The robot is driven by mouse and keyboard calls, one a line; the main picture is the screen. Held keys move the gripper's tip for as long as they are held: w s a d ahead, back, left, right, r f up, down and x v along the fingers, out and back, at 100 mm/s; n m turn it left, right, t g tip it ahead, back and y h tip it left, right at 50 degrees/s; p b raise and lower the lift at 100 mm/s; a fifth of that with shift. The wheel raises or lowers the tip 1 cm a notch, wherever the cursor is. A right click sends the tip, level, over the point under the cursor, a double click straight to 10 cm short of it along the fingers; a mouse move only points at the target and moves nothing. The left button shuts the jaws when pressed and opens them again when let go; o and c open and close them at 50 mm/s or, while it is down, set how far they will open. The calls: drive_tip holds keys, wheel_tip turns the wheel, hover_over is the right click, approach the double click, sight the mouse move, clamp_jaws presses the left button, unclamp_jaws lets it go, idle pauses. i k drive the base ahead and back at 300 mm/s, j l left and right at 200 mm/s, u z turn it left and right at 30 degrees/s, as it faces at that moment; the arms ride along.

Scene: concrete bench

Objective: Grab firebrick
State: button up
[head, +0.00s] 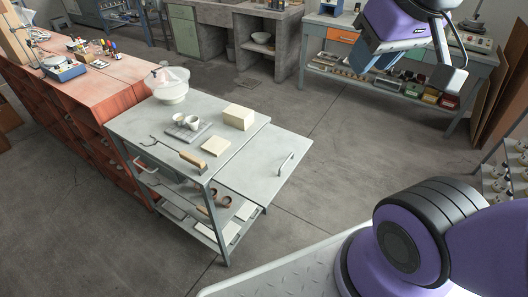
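A cream, box-shaped block (238,118), which looks like the firebrick, sits near the back right of the grey cart's top (238,152). A thinner cream slab (216,146) lies in front of it, apart from it; I cannot tell for certain which one is the firebrick. My gripper (372,62) is at the upper right, raised above the floor and well to the right of the cart. It is not touching the block. Its fingers are not clear enough to show whether they are open or shut.
On the cart are a translucent bowl (168,86), small white cups (192,121) on a grey tile, and a wood-handled tool (192,159) near the front edge. A side leaf with a handle (286,163) is bare. Red cabinets (92,95) adjoin the left; open floor lies right.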

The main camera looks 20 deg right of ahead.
sight(242, 118)
drive_tip(key=i+l+u, duration=0.2)
drive_tip(key=l+u, duration=0.2)
drive_tip(key=i+l+u, duration=0.15)
drive_tip(key=l+u, duration=0.3)
drive_tip(key=l, duration=0.2)
drive_tip(key=l+u, duration=0.4)
drive_tip(key=l, duration=0.15)
drive_tip(key=l+u, duration=0.4)
drive_tip(key=l, duration=0.2)
drive_tip(key=k+l+u, duration=0.1)
drive_tip(key=l+u, duration=0.3)
drive_tip(key=l, duration=0.2)
